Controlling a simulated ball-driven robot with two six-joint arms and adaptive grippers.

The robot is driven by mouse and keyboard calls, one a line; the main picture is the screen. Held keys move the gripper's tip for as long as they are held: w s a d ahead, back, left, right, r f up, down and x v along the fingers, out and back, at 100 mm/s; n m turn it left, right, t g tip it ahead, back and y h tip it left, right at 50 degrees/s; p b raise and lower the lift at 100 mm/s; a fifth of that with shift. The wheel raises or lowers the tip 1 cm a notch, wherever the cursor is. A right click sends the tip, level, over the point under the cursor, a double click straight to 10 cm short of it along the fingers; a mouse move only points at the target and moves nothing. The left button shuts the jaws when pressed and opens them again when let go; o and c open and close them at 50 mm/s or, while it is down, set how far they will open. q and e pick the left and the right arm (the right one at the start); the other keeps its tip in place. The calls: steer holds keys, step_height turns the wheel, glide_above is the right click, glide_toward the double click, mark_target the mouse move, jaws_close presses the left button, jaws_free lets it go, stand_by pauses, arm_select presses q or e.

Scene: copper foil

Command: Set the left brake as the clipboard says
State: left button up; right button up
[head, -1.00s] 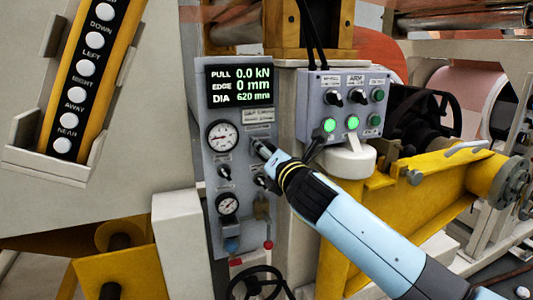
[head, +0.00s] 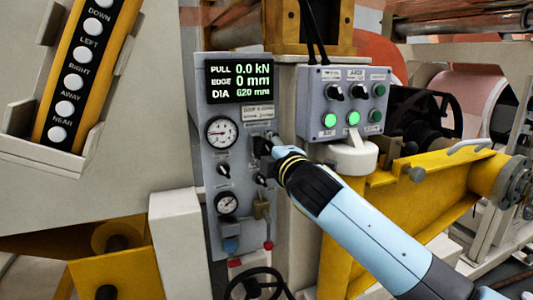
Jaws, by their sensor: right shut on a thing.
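The grey brake panel (head: 212,165) stands upright near the middle, with a display (head: 239,82) reading PULL 0.0 kN, EDGE 0 mm, DIA 620 mm. An upper gauge (head: 221,132) and a lower gauge (head: 227,202) sit on its left side. A black knob (head: 223,170) is between them. My right gripper (head: 266,145) is at the panel's right side, shut on a small dark control there, which its fingers mostly hide. Another small black knob (head: 261,180) shows just below. The clipboard and my left gripper are not in view.
A grey switch box (head: 318,80) with lit green buttons stands close to the right of the panel, above my right arm. A button pendant (head: 73,80) hangs at the left. A yellow arm (head: 440,185) is at the right, and a black handwheel (head: 258,283) is below.

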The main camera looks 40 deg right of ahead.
steer(key=m, duration=0.2)
steer(key=m+b, duration=0.2)
steer(key=m, duration=0.1)
steer(key=shift+f+m, duration=0.25)
steer(key=shift+m, duration=0.05)
steer(key=m+b, duration=0.2)
steer(key=m, duration=0.3)
steer(key=shift+m, duration=0.3)
steer(key=m+b, duration=0.2)
steer(key=m, duration=0.3)
steer(key=m+b, duration=0.2)
steer(key=m, duration=0.4)
steer(key=shift+m, duration=0.3)
steer(key=m+b, duration=0.1)
steer(key=m, duration=0.4)
steer(key=shift+m, duration=0.3)
steer(key=m+b, duration=0.1)
steer(key=m, duration=0.4)
steer(key=m+b, duration=0.1)
steer(key=m, duration=0.4)
steer(key=shift+m+b, duration=0.35)
steer(key=shift+m, duration=0.05)
steer(key=m+b, duration=0.1)
steer(key=m, duration=0.5)
